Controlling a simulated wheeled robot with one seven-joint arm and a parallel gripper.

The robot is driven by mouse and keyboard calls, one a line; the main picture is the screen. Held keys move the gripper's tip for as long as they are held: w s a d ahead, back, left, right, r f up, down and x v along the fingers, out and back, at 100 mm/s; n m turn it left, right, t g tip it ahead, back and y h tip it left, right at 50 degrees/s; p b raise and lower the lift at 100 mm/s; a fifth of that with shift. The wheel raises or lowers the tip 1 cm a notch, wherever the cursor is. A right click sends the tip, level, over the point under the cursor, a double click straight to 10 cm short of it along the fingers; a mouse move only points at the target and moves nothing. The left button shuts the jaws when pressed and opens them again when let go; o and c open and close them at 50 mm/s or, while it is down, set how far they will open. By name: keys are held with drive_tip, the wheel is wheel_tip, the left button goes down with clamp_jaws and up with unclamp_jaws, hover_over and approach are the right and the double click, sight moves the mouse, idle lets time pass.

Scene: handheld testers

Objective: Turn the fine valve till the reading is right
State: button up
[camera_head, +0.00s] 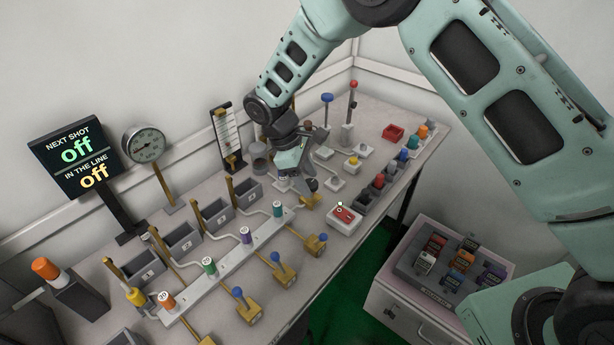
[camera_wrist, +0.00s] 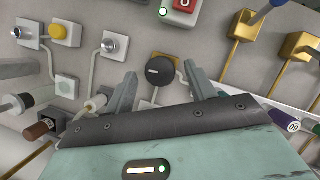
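A round black knob (camera_wrist: 160,71) with a pale mark on its face sits on a gold-coloured fitting in the wrist view. It looks like the fine valve, but no label on it is readable. My gripper (camera_wrist: 162,72) is open, with one finger on each side of the knob in the picture; I cannot tell whether they touch it. In the head view my gripper (camera_head: 297,183) hangs low over the bench, hiding the knob. A round dial gauge (camera_head: 148,143) stands at the back left; its reading is too small to tell. A dark display (camera_head: 75,157) shows "off" twice.
A white box with a red switch (camera_head: 345,217) stands close to the right of my gripper. Gold valves with blue levers (camera_head: 283,270) line the front edge. Grey bins (camera_head: 181,238) and pipes are at left. A yellow button (camera_wrist: 60,32) is nearby.

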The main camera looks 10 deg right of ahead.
drive_tip(key=v, duration=1.7)
drive_tip(key=shift+r+b, duration=0.15)
drive_tip(key=shift+b, duration=0.3)
drive_tip(key=shift+w+a, duration=0.1)
drive_tip(key=shift+w, duration=0.05)
drive_tip(key=s+r+y, duration=0.2)
drive_tip(key=s+r, duration=0.2)
drive_tip(key=s, duration=0.6)
drive_tip(key=s+d+f+m+t+y+p, duration=0.1)
drive_tip(key=s+d+m, duration=0.1)
drive_tip(key=s, duration=0.9)
drive_tip(key=s+d+m+y, duration=0.1)
drive_tip(key=s+d+m, duration=0.2)
drive_tip(key=s, duration=0.9)
drive_tip(key=shift+d+f+t+y+p, duration=0.3)
drive_tip(key=shift+d+f+t+p, duration=0.1)
drive_tip(key=shift+d, duration=0.7)
idle(0.7)
